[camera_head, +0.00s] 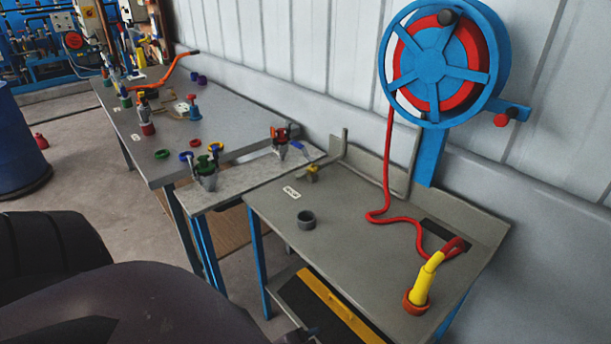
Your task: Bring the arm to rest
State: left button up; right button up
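Neither of my grippers can be made out in the head view. Large dark rounded shapes fill the lower left and look like parts of my own arm or body. What lies behind them is hidden. A grey metal table (345,225) stands in front of me at the right.
A blue and red hose reel (432,62) stands behind the table, its red hose (386,165) running down onto it. A longer bench (215,115) with tools and coloured rings extends to the back left. A blue drum (15,145) stands at far left.

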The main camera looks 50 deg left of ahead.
pick_arm(q)
jog(key=s+n, duration=0.1)
jog(key=s+a+f+n, duration=0.1)
jog(key=n, duration=0.1)
jog(key=shift+s+a+n, duration=0.1)
jog(key=shift+a+n, duration=0.05)
jog(key=shift+n, duration=0.15)
